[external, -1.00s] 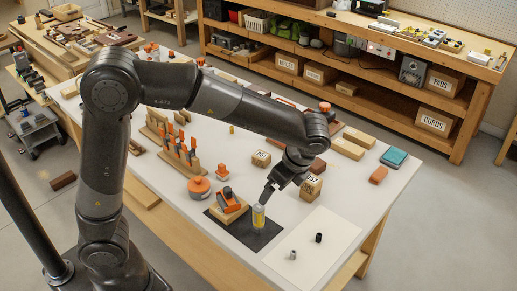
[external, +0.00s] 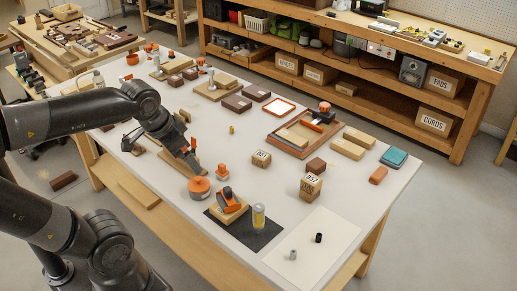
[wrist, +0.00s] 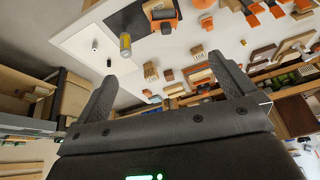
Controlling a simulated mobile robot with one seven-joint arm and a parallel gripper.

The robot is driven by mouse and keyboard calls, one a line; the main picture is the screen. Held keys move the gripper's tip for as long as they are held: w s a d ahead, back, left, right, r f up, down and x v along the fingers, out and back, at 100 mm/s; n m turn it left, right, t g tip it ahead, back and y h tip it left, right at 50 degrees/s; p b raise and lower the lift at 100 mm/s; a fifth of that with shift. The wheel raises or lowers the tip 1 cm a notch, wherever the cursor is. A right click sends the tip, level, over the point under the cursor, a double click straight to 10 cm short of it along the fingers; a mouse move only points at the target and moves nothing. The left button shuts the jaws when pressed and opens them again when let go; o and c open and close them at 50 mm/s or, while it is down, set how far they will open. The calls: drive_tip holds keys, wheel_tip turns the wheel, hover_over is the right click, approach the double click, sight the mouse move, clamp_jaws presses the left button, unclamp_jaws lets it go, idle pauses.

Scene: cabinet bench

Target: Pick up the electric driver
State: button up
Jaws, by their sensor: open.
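An orange-and-black tool (external: 231,198) rests on a wooden block on the black mat (external: 250,239); I cannot be sure that it is the electric driver. It also shows at the top of the wrist view (wrist: 160,10). A clear and yellow cylinder (external: 258,217) stands beside it on the mat, and also shows in the wrist view (wrist: 125,44). My gripper (external: 190,163) is above the table, behind and left of the mat, near the wooden tool rack, which my arm largely hides. In the wrist view its fingers (wrist: 163,68) are wide apart, with nothing between them.
A round orange-topped item (external: 199,189) is close to my gripper. Labelled wooden blocks (external: 311,186) stand in mid-table. A wooden tray (external: 300,134) lies farther back. A white sheet (external: 312,248) with two small cylinders is at the front right. A dark object (external: 130,140) is left of my wrist.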

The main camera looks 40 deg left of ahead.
drive_tip(key=shift+s+a+f+n+t, duration=0.15)
drive_tip(key=shift+s+a+n+t, duration=0.35)
drive_tip(key=shift+s+n, duration=0.45)
drive_tip(key=shift+a, duration=0.1)
drive_tip(key=c, duration=1)
drive_tip(key=shift+o, duration=0.2)
drive_tip(key=n+g, duration=0.2)
drive_tip(key=g, duration=0.4)
approach(259, 216)
drive_tip(key=shift+w+a+f, duration=0.2)
drive_tip(key=shift+w+a, duration=0.05)
drive_tip(key=shift+a, duration=0.2)
drive_tip(key=shift+w+a+f, duration=0.2)
drive_tip(key=shift+a+f, duration=0.05)
drive_tip(key=shift+a, duration=0.15)
drive_tip(key=shift+d+f, duration=0.1)
drive_tip(key=shift+f, duration=0.2)
wheel_tip(259, 216, down, 10)
drive_tip(key=shift+d+f, duration=0.15)
drive_tip(key=shift+f, duration=0.1)
